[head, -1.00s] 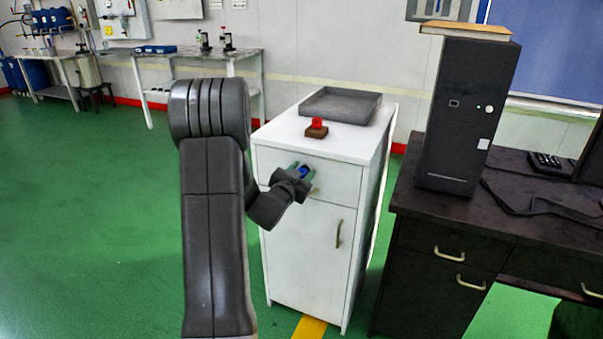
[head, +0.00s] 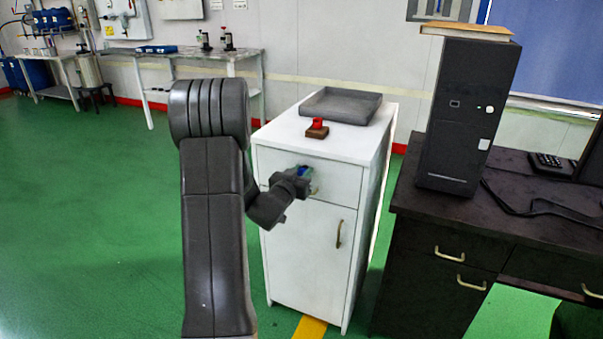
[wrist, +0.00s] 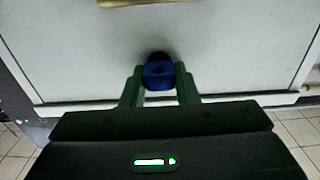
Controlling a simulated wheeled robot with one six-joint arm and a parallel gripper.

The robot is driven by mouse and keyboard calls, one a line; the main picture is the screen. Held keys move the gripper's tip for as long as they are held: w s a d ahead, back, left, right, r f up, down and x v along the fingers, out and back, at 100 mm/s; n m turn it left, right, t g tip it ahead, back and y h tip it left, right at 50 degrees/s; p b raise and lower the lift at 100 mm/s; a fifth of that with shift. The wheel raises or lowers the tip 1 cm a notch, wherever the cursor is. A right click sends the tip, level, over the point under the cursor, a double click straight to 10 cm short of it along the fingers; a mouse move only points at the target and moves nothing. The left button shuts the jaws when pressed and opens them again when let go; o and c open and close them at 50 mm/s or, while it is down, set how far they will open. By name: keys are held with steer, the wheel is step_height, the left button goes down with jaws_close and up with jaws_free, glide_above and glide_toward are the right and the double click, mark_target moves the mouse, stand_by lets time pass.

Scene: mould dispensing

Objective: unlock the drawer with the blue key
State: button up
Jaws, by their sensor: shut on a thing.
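The blue key (wrist: 158,79) is between the two green fingers of my gripper (wrist: 159,72), which is shut on it. In the wrist view the key's head is against a dark round lock (wrist: 158,57) on the pale drawer front; the key's shaft is hidden. In the head view my gripper (head: 304,174) is at the top drawer (head: 342,181) of the white cabinet, and only a little of the blue key shows. The drawer looks closed.
A red thing (head: 318,121) on a brown block and a grey tray (head: 340,106) sit on the cabinet top. Below the drawer is a door with a handle (head: 339,234). A dark desk (head: 440,225) with a black computer tower (head: 467,115) stands close on the right. Green floor is clear on the left.

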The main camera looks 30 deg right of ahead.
steer(key=o, duration=1)
steer(key=shift+c, duration=0.2)
steer(key=shift+a, duration=0.1)
steer(key=v, duration=1.3)
steer(key=shift+s+a, duration=0.2)
steer(key=shift+s, duration=0.1)
steer(key=shift+w+d, duration=0.1)
steer(key=shift+d, duration=0.05)
steer(key=x, duration=1.3)
steer(key=shift+w+d, duration=0.2)
steer(key=shift+w, duration=0.05)
steer(key=shift+m, duration=0.3)
